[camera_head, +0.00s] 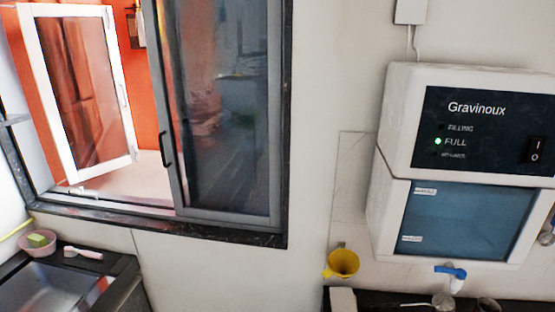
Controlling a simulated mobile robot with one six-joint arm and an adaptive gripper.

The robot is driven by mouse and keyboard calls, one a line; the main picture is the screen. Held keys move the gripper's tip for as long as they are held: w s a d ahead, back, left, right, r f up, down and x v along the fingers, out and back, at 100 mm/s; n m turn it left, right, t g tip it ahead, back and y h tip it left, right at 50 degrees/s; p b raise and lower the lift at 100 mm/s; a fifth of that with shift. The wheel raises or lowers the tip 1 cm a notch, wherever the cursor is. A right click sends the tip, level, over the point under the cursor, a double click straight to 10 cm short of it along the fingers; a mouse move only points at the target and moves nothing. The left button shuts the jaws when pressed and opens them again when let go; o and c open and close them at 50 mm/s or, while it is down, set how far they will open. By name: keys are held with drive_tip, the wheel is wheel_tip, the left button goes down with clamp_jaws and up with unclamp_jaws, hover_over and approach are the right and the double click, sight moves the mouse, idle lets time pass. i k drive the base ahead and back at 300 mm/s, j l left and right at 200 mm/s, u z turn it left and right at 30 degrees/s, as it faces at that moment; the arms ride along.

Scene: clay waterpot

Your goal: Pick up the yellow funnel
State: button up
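The yellow funnel (343,263) is at the lower middle of the head view, against the pale wall, just above the left end of a dark counter. Its wide mouth faces toward me and a bit to the right. It seems to hang from a small fitting on the wall, but the contact is too small to tell. My gripper is not in view.
A white water dispenser (392,125) is on the wall at the right, with a blue-handled tap (452,272) below it. Small items stand on the dark counter (385,298). A sink (62,286) is at lower left, under an open window (228,110).

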sight(345, 262)
drive_tip(key=i+j+z, duration=0.2)
drive_tip(key=z, duration=0.2)
drive_tip(key=i+j+z, duration=0.15)
drive_tip(key=z, duration=0.2)
drive_tip(key=j, duration=0.1)
